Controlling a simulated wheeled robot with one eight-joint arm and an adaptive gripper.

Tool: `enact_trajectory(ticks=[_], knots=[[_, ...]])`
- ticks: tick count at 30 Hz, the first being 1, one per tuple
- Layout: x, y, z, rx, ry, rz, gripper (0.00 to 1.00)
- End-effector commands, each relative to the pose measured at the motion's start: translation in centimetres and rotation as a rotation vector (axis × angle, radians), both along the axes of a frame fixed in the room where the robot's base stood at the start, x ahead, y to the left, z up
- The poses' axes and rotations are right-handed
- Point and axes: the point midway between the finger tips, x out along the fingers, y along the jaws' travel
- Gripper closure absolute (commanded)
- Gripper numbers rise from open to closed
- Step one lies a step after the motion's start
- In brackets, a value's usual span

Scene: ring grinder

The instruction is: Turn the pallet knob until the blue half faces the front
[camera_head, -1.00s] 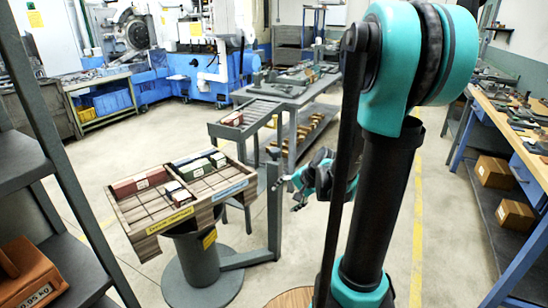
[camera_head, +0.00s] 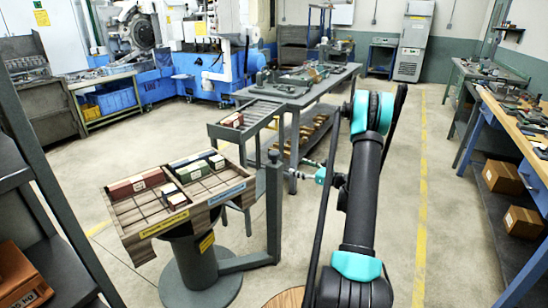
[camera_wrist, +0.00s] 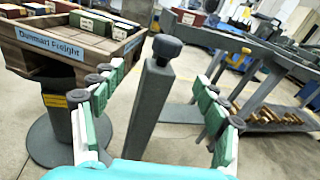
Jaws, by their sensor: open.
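The pallet (camera_head: 140,240) is a divided wooden tray on a round grey pedestal. Its near edge carries a yellow label (camera_head: 165,223) on the left and a blue label (camera_head: 228,192) on the right; the blue one reads "Dunmart Freight" in the wrist view (camera_wrist: 52,41). A dark knob (camera_head: 273,156) tops the upright grey post beside the pallet; it also shows in the wrist view (camera_wrist: 167,47). My gripper (camera_wrist: 160,80) is open and empty, with its fingers on either side of the post in the picture. Whether they touch it I cannot tell. My arm partly hides the gripper in the head view.
Red and green boxes (camera_head: 136,184) sit in the pallet's far compartments. A grey roller table (camera_head: 290,98) stands behind the post. A dark shelf (camera_head: 50,220) is at the left and a workbench (camera_head: 510,122) at the right.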

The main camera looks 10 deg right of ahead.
Motion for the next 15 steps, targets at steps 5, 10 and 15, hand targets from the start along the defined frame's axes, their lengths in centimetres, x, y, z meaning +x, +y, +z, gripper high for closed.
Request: enact_trajectory(ticks=[5, 10, 15], knots=[[0.6, -1.1, -0.7, 0.085, 0.014, -0.016, 0.27], [1.7, -0.2, -0.7, 0.095, 0.016, -0.015, 0.27], [3.9, 2.0, -0.7, 0.093, 0.016, -0.013, 0.27]])
